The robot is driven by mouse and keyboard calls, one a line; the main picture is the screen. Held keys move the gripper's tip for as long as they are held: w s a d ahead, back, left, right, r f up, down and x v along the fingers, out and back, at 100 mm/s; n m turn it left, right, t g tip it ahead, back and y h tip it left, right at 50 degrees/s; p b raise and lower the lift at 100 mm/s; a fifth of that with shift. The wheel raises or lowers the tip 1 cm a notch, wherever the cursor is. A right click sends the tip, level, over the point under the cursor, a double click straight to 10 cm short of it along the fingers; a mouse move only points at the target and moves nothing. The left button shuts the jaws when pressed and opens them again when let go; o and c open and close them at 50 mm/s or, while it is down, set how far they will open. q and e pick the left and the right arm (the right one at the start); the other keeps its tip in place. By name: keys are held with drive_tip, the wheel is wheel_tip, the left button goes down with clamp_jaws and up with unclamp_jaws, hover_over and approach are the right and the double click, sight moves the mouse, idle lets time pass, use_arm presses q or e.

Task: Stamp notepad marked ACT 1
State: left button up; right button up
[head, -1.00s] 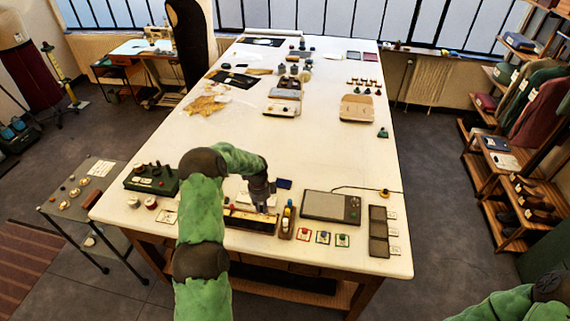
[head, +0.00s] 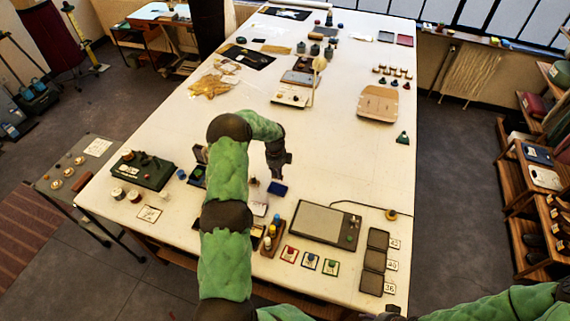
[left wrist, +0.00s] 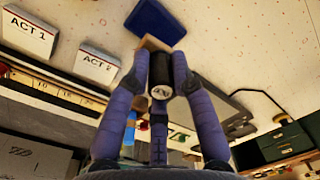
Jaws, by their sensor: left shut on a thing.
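My left gripper (head: 281,172) is above the table just beyond the blue pad (head: 279,188). It is shut on a stamp (left wrist: 161,80), with its dark, round, marked end between the fingers and a tan part beyond. In the head view the stamp is too small to make out. The notepad marked ACT 1 (left wrist: 30,32) lies at the upper left of the left wrist view, apart from the stamp. The ACT 2 notepad (left wrist: 97,66) lies beside it. The blue pad also shows in the left wrist view (left wrist: 155,22), beyond the stamp. My right gripper is not clearly visible.
A grey tablet-like device (head: 325,224) and a rack of bottles (head: 272,239) stand to the right and front. Small framed cards (head: 311,260) lie by the front edge. A green box (head: 143,170) is at left. The table's middle is largely clear.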

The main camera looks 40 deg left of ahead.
use_arm(q)
drive_tip(key=shift+s+f, duration=0.15)
drive_tip(key=shift+s, duration=0.1)
drive_tip(key=shift+s+f, duration=0.1)
drive_tip(key=shift+f, duration=0.2)
drive_tip(key=f, duration=0.1)
drive_tip(key=f+b, duration=0.1)
drive_tip(key=shift+w+f, duration=0.2)
drive_tip(key=shift+f, duration=1.25)
use_arm(e)
drive_tip(key=shift+s+f, duration=0.2)
drive_tip(key=shift+f, duration=0.45)
use_arm(q)
drive_tip(key=shift+f+b, duration=0.5)
drive_tip(key=shift+b, duration=0.2)
use_arm(e)
drive_tip(key=shift+f, duration=0.5)
use_arm(q)
drive_tip(key=shift+s+d+f+b, duration=0.15)
drive_tip(key=shift+s+b, duration=0.05)
drive_tip(key=shift+b, duration=0.25)
use_arm(e)
drive_tip(key=shift+f, duration=0.45)
